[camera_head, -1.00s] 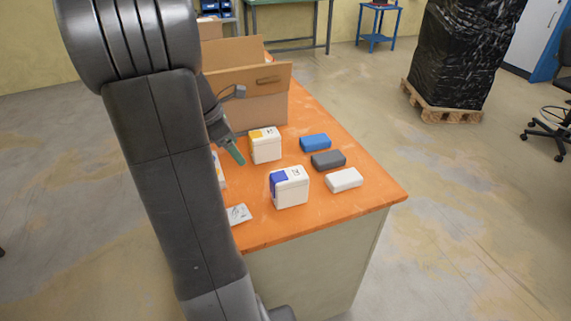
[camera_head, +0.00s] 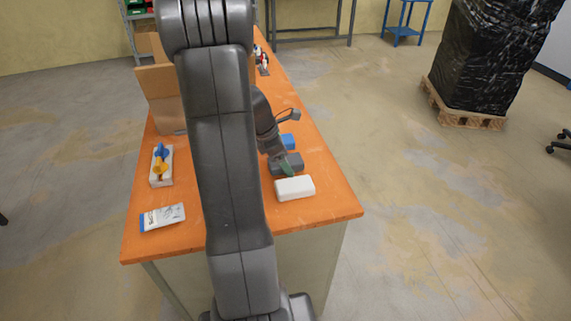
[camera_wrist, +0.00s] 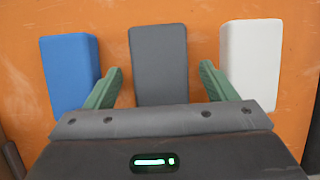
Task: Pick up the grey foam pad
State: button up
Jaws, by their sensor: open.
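The grey foam pad (camera_wrist: 160,62) lies on the orange table between a blue pad (camera_wrist: 70,68) and a white pad (camera_wrist: 251,60) in the wrist view. My gripper (camera_wrist: 160,80) is open, with one green finger on each side of the grey pad's near part and gaps between. In the head view the grey pad (camera_head: 288,163) is partly covered by my gripper (camera_head: 283,165). The white pad (camera_head: 295,188) lies in front of it and the blue pad (camera_head: 287,141) behind, partly hidden.
The orange table (camera_head: 320,207) is bare near its front right corner. A cardboard box (camera_head: 160,95) stands at the back left. A white holder with blue and yellow parts (camera_head: 161,167) and a white packet (camera_head: 162,217) lie left of my arm.

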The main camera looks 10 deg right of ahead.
jog(key=shift+f, duration=0.25)
dwell(0.5)
jog(key=shift+c, duration=0.2)
jog(key=c, duration=1)
